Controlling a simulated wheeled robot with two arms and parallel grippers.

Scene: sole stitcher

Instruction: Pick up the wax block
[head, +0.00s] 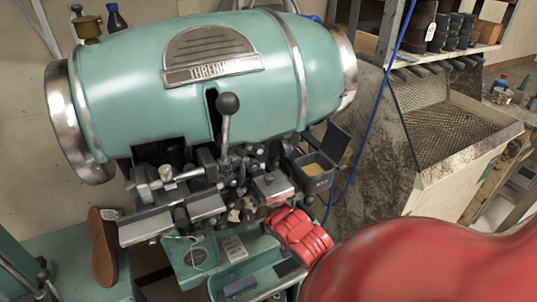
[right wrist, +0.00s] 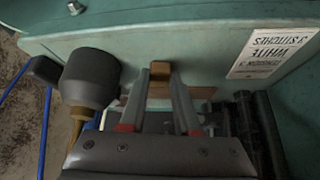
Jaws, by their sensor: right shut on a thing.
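In the right wrist view my right gripper (right wrist: 159,85) is shut on a small tan-brown block, the wax block (right wrist: 159,76). The block sits between the two grey fingertips, and its lower part is partly hidden by them. A teal panel with a white label (right wrist: 272,48) lies just beyond. In the head view I cannot clearly make out the right fingertips or the held block. My left gripper is not in view.
The teal stitching machine (head: 215,85) fills the head view's middle. A dark cup with tan contents (head: 313,169) is on its right side. A brown sole (head: 103,247) stands at left. A mesh-fronted bin (head: 440,105) and shelves of dark containers are at right.

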